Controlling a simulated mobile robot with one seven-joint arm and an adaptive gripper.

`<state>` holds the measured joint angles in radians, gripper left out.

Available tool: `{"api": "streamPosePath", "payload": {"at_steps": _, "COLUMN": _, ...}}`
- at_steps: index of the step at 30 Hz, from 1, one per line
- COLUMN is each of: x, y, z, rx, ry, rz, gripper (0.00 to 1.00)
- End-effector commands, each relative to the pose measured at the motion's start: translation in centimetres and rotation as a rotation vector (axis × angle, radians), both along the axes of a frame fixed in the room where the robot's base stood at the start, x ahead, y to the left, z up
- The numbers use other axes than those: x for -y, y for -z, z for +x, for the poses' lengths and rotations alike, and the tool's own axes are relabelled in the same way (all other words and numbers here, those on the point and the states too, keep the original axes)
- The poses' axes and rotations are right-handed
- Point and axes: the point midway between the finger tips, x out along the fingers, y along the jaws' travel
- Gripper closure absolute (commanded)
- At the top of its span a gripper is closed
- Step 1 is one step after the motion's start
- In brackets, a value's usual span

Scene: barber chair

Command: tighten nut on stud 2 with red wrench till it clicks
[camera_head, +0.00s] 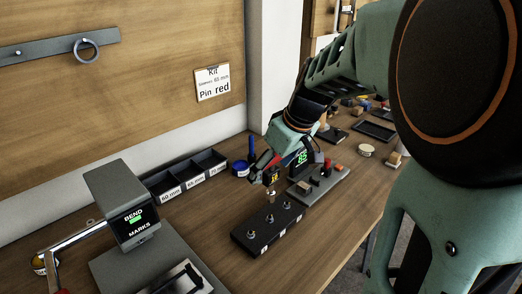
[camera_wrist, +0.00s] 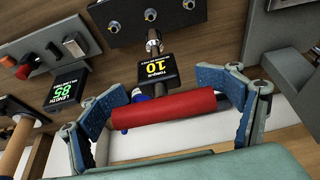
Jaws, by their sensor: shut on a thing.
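The red wrench (camera_wrist: 165,108) has a thick red handle held crosswise between the blue-padded fingers of my gripper (camera_wrist: 172,100). Its black torque display (camera_wrist: 155,70) reads 10 in yellow. In the head view the display (camera_head: 274,174) hangs below my gripper (camera_head: 268,160). A metal shaft and socket (camera_head: 271,193) point down towards the middle stud (camera_head: 270,217) of a black block (camera_head: 262,240). The block carries three studs in a row; it also shows in the wrist view (camera_wrist: 170,18). I cannot tell whether the socket sits on the stud, and the nut there is not clear.
A grey fixture (camera_head: 325,186) with a green length display stands right behind the block. Labelled bins (camera_head: 190,178) line the wall at left. A grey bend machine (camera_head: 122,205) stands at front left. A blue roll (camera_head: 240,169) lies near the bins. Bench right of the block is clear.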

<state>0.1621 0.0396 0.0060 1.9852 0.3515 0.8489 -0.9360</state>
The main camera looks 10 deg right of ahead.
Motion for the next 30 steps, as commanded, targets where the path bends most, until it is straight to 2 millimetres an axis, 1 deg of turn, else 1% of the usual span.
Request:
{"api": "streamPosePath", "payload": {"at_steps": 16, "x": -0.2, "y": 0.0, "z": 0.0, "rx": 0.002, "ry": -0.008, "rz": 0.000, "gripper": 0.60}}
{"api": "streamPosePath", "payload": {"at_steps": 30, "x": -0.2, "y": 3.3, "z": 0.0, "rx": 0.002, "ry": -0.008, "rz": 0.000, "gripper": 0.60}}
